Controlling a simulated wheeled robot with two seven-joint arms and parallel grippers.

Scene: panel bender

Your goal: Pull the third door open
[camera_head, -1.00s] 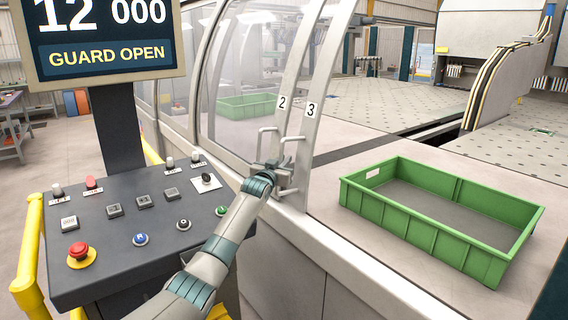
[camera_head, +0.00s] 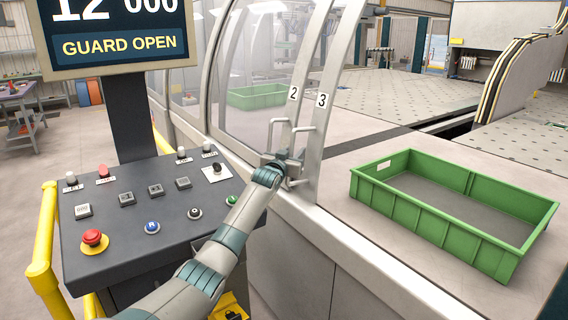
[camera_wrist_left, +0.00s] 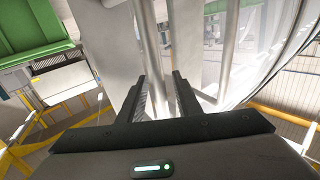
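The third door (camera_head: 326,112) is the curved, pale-framed guard panel with the "3" label. Its upright bar handle (camera_head: 295,142) stands out from the frame, right of the handle (camera_head: 270,137) on the second door. The two door frames stand side by side. My left gripper (camera_head: 284,163) is at the lower part of the third door's handle. In the left wrist view, the fingers of the left gripper (camera_wrist_left: 162,80) are apart, with a pale bar (camera_wrist_left: 151,45) running between them. I cannot tell whether either finger touches it. My right gripper is out of view.
A control console (camera_head: 150,205) with buttons and a red stop button (camera_head: 93,239) stands at left, under a "GUARD OPEN" screen (camera_head: 118,42). A green crate (camera_head: 430,225) sits on the machine bed at right. A yellow rail (camera_head: 42,250) runs at far left.

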